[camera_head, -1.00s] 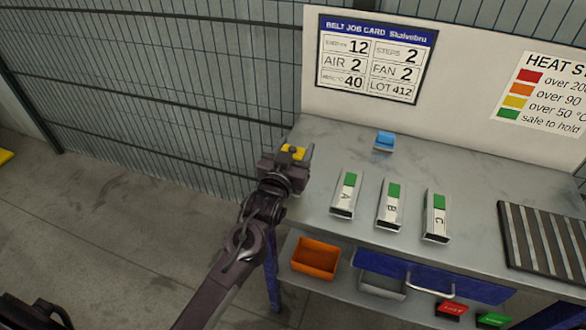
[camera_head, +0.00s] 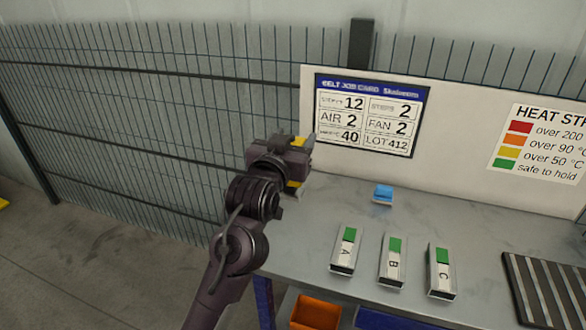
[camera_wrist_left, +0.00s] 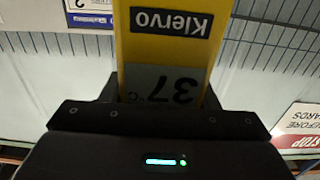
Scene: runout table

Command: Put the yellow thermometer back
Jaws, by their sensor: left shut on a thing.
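The yellow thermometer (camera_wrist_left: 165,55) fills the middle of the left wrist view, upside down, with a "Klervo" label and a display reading 37 °C. My left gripper (camera_wrist_left: 162,95) is shut on it. In the head view the left gripper (camera_head: 300,160) is raised above the table's far left corner, in front of the board's left end. Only small yellow parts of the thermometer (camera_head: 293,187) show there, the rest hidden by the gripper. A small blue-topped holder (camera_head: 383,192) stands on the grey table (camera_head: 310,215) near the back. My right gripper is not in view.
Strips A (camera_head: 344,249), B (camera_head: 393,261) and C (camera_head: 441,271) lie on the table, each with a green end. A ridged dark mat (camera_head: 545,290) is at right. An orange bin (camera_head: 316,312) sits below. A wire fence (camera_head: 150,130) runs behind and left.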

